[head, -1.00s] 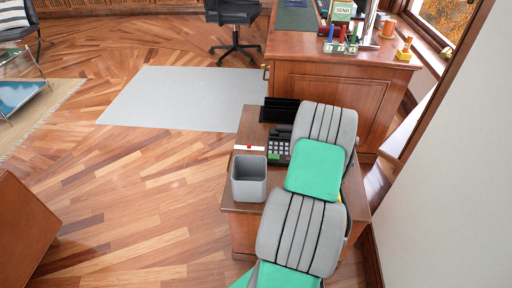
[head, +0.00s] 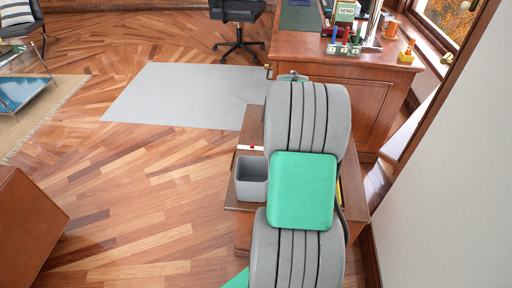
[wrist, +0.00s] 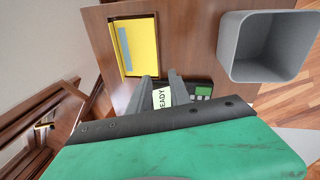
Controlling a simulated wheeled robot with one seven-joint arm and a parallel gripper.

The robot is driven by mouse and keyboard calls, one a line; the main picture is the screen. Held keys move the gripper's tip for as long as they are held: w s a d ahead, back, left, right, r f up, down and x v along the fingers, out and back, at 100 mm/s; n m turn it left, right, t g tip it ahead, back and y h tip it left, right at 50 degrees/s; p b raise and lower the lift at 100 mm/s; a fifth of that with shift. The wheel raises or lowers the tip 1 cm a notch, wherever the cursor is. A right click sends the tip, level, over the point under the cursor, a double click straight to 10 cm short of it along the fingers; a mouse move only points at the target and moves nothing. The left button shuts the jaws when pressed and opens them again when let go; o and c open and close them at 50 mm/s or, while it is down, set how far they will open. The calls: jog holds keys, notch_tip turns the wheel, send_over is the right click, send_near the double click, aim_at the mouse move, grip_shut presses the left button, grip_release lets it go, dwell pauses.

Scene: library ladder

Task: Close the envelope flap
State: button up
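In the wrist view, a flat yellow piece (wrist: 138,48) with a light blue strip along its left side lies on the small wooden table, in a dark frame or tray. It looks like the envelope; I cannot tell where its flap is or how it stands. My gripper (wrist: 165,84) shows its two grey fingers a little apart, with nothing held between them. The fingers are on the near side of the yellow piece in the picture, apart from it. In the head view my arm covers the gripper and most of the table top.
A grey open bin (wrist: 268,45) stands to the right; it also shows in the head view (head: 251,179). A pale READY label (wrist: 162,98) shows between the fingers, beside a dark keypad device (wrist: 201,90). A large desk (head: 320,100) stands behind. A wall (head: 450,170) is close on the right.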

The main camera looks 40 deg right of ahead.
jog(key=w+a+r+n+p, duration=0.1)
jog(key=a+r, duration=0.3)
jog(key=a, duration=0.4)
jog(key=w+a+r+n+t+p, duration=0.1)
jog(key=w+a+r+n+p, duration=0.1)
jog(key=a, duration=0.7)
jog(key=shift+w+r+t+y, duration=0.3)
jog(key=shift+w+r, duration=0.45)
jog(key=shift+r, duration=0.2)
